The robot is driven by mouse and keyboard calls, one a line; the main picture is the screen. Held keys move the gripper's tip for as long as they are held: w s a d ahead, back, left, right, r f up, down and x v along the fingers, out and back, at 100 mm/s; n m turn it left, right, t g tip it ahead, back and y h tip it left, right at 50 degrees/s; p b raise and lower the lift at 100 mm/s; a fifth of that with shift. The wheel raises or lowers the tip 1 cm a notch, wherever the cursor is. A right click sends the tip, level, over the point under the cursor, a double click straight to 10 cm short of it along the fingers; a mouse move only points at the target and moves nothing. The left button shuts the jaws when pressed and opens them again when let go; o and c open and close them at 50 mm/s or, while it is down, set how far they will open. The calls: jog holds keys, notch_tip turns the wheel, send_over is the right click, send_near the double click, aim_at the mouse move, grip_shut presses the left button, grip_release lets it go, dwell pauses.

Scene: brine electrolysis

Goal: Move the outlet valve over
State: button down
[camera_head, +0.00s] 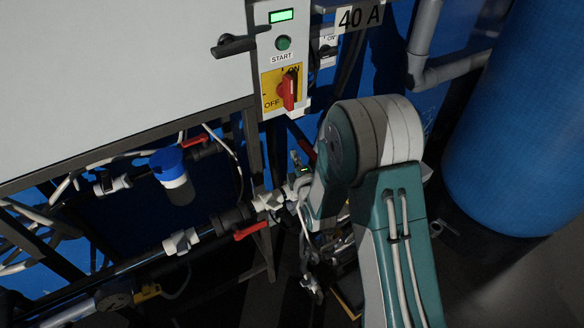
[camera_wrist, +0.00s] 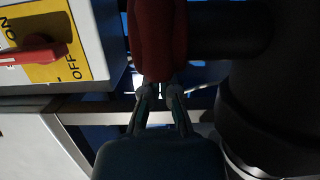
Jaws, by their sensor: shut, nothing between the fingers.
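In the wrist view a large red valve handle (camera_wrist: 158,40) stands upright in the picture, beside a thick dark pipe (camera_wrist: 228,28). My gripper (camera_wrist: 160,88) is shut and empty, its fingertips at the lower end of this handle; I cannot tell whether they touch it. In the head view my arm hides most of the area around the gripper. Red-handled valves show on the piping there, one at lower centre (camera_head: 252,230) and one near the blue-capped filter (camera_head: 195,140). No label tells which is the outlet valve.
The cabinet (camera_head: 120,70) carries a red rotary switch (camera_head: 288,92) on a yellow ON/OFF plate, which also shows in the wrist view (camera_wrist: 30,52). A black lever (camera_head: 235,45) juts from the cabinet. A big blue tank (camera_head: 525,120) stands at right. Pipes and cables crowd the area below.

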jog(key=shift+w+d, duration=0.55)
jog(key=shift+d, duration=0.05)
jog(key=shift+d, duration=0.1)
jog(key=shift+w, duration=0.1)
